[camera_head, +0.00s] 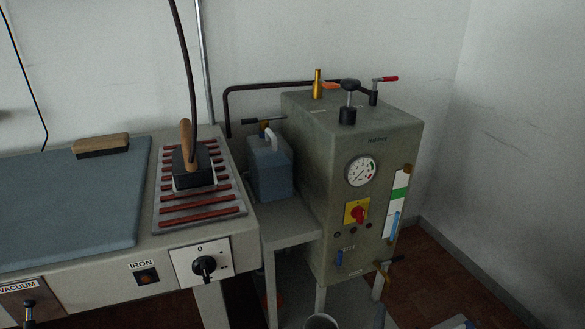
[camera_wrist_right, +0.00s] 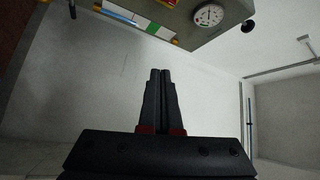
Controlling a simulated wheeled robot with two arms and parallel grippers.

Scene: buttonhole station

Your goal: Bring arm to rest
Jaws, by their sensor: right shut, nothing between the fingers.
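My right gripper (camera_wrist_right: 160,72) shows in the right wrist view, its two dark fingers closed together with nothing between them. It points at a bare pale wall and touches nothing that I can see. I cannot make out the right gripper clearly in the head view. My left gripper is not in view. The grey boiler cabinet (camera_head: 333,185) with its round gauge (camera_head: 361,171) stands right of centre in the head view. The cabinet also shows at the top of the right wrist view (camera_wrist_right: 180,22), apart from the fingers.
An iron (camera_head: 191,171) rests on a red-barred stand (camera_head: 232,207) at the right of the ironing table (camera_head: 110,283). A brush (camera_head: 101,146) lies on the blue-grey pad (camera_head: 70,205). A blue-grey container (camera_head: 271,172) stands beside the cabinet. Floor (camera_head: 440,275) shows right of the cabinet.

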